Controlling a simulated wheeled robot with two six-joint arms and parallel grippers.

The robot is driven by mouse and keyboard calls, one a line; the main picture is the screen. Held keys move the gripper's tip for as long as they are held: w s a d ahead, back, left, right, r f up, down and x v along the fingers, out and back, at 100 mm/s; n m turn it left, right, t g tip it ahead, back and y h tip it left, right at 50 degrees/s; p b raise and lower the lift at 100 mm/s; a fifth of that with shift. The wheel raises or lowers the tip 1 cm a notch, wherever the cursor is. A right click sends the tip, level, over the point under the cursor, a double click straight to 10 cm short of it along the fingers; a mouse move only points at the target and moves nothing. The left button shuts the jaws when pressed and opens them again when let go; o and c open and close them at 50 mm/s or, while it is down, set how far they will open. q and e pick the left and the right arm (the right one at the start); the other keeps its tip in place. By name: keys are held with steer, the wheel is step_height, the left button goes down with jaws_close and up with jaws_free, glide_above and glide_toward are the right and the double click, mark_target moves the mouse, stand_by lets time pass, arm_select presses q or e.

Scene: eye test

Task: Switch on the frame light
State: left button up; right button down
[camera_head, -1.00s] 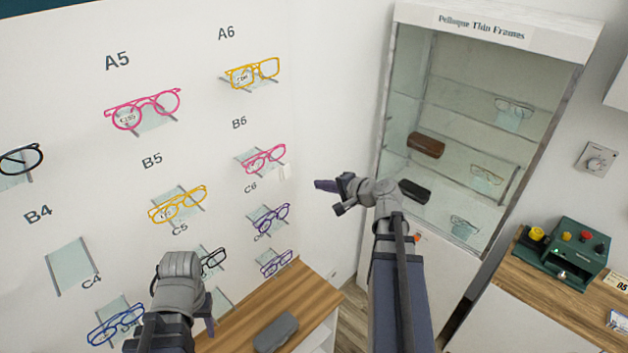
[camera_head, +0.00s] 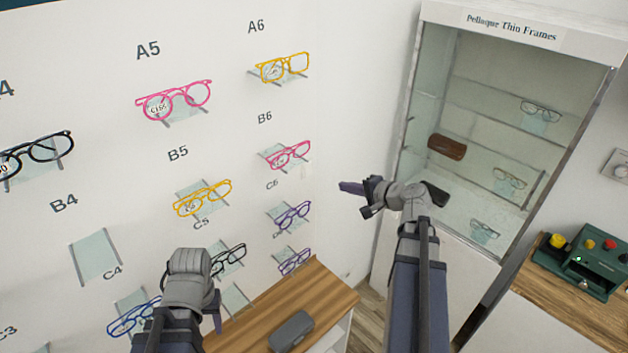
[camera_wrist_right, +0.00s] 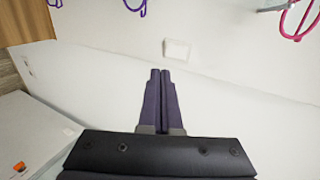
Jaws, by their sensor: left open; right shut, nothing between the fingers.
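A small blank white plate (camera_wrist_right: 176,50), perhaps a switch, is on the white wall in the right wrist view. It shows faintly in the head view (camera_head: 307,170), right of the pink glasses (camera_head: 288,155) under B6. My right gripper (camera_head: 343,187) is shut and empty, pointing left toward that wall. In the right wrist view its fingertips (camera_wrist_right: 160,72) lie together just below the plate in the picture; I cannot tell the gap. My left gripper (camera_head: 200,310) is open and low in front of the display wall, its fingers partly hidden. No lit lamp is clearly visible.
A glass cabinet (camera_head: 480,25) stands behind my right arm. A wooden counter (camera_head: 325,285) with a grey case (camera_head: 291,331) is below. A green box with coloured buttons (camera_head: 585,260) sits at right. A wall dial (camera_head: 617,167) is at the right edge.

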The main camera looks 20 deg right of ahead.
steer(key=b, duration=0.4)
glide_toward(308, 169)
steer(key=w+a+f, duration=0.2)
steer(key=w+f, duration=0.2)
steer(key=f, duration=0.2)
steer(key=shift+w+r, duration=0.1)
steer(key=shift+w, duration=0.5)
steer(key=shift+w+a+b, duration=0.1)
steer(key=shift+w+b, duration=0.15)
steer(key=shift+b, duration=0.15)
